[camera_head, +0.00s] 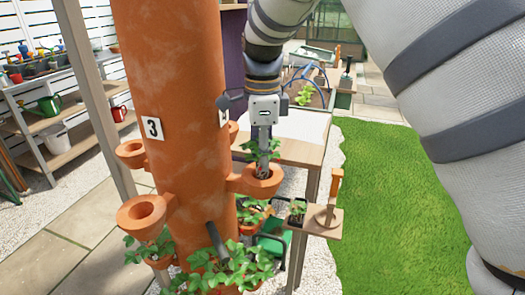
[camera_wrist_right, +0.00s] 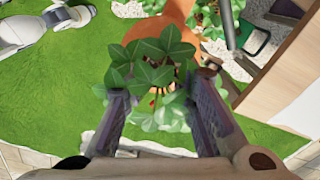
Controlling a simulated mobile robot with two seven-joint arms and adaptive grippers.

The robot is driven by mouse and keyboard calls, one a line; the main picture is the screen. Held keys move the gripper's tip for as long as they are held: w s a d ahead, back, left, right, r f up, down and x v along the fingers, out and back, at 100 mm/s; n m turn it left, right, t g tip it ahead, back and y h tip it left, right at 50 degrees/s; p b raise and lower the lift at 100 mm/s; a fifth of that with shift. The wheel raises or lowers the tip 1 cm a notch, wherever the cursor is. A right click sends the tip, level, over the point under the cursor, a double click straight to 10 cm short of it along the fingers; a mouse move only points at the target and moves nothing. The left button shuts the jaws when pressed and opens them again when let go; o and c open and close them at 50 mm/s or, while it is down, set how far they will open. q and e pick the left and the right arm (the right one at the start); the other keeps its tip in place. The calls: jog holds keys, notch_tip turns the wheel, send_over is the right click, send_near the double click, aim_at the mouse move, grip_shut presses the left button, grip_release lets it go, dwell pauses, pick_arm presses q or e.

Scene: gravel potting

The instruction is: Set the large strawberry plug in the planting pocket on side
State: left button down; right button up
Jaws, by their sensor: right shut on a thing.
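The large strawberry plug (camera_head: 256,148) hangs leaves up below my right gripper (camera_head: 265,140), at the mouth of a terracotta planting pocket (camera_head: 262,187) on the right of the tower. Its lower end appears to sit inside the pocket's rim; how deep is hidden. In the wrist view the leaves of the plug (camera_wrist_right: 150,65) cover most of its root ball, between the fingers of my right gripper (camera_wrist_right: 160,105). The right gripper is shut on the plug. The terracotta tower (camera_head: 175,70) carries a card marked 3 (camera_head: 152,128); a second card (camera_head: 223,112) is partly hidden. My left gripper is not in view.
Two empty pockets (camera_head: 147,213) (camera_head: 131,152) stand out on the left. Planted strawberries (camera_head: 235,268) fill lower pockets. A wooden ledge (camera_head: 322,222) with another small plant (camera_head: 298,208) lies right. Lawn (camera_head: 400,200) is clear.

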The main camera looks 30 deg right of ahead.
jog(key=shift+f, duration=0.55)
jog(key=o, duration=1.3)
jog(key=shift+r, duration=4.5)
